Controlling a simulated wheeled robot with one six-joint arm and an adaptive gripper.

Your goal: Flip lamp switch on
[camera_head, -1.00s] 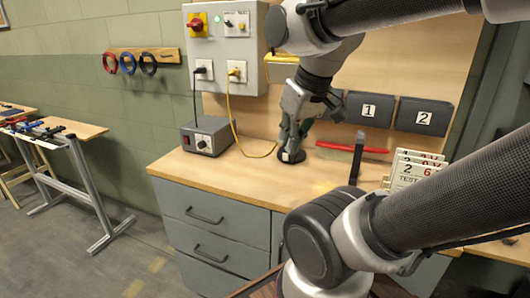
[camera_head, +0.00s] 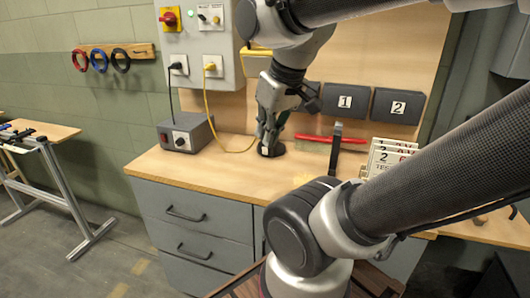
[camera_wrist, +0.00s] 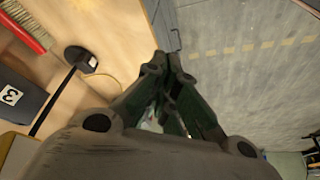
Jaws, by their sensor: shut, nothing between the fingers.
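A grey control box (camera_head: 192,45) hangs on the wall at upper left of the head view. Its small white plate (camera_head: 210,17) carries two small switches; their labels are too small to read, so I cannot tell which serves the lamp or how it is set. My gripper (camera_head: 266,143) is shut and empty, pointing down over the bench, to the right of and below that box. Its closed fingers (camera_wrist: 160,64) show in the wrist view. Beside them is a round black base (camera_wrist: 80,58) with a white patch; in the head view my gripper partly covers it.
A grey supply unit (camera_head: 186,133) and yellow cable (camera_head: 210,110) lie left of my gripper. The bench's front is clear.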

